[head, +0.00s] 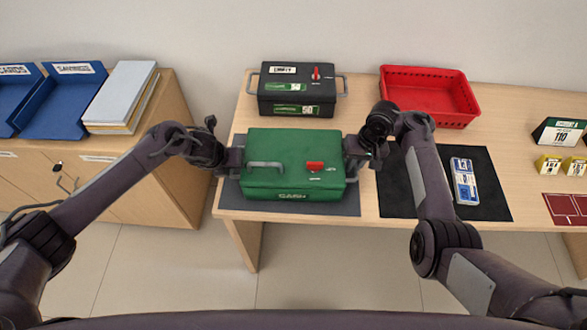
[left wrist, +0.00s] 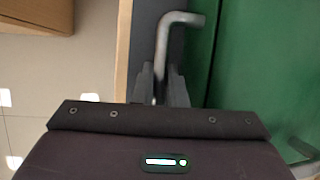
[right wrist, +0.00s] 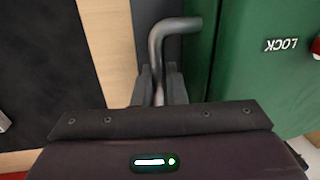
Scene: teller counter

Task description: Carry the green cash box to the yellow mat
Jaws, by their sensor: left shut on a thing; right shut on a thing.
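The green cash box (head: 285,148) is closed and level over a dark grey mat (head: 290,208) at the desk's front left; I cannot tell whether it touches the mat. My left gripper (head: 230,160) is shut on the box's left side handle, and the grey handle bar (left wrist: 181,18) shows between the fingers (left wrist: 160,85) in the left wrist view. My right gripper (head: 356,152) is shut on the right side handle, whose bar (right wrist: 176,26) shows between the fingers (right wrist: 160,85) in the right wrist view. I see no yellow mat.
A black cash box (head: 297,90) stands just behind the green one. A red basket (head: 430,90) is at the back. Right of the box lies a black mat (head: 485,190) with a blue-and-white packet (head: 465,182). Blue trays (head: 65,103) stand on the left cabinet.

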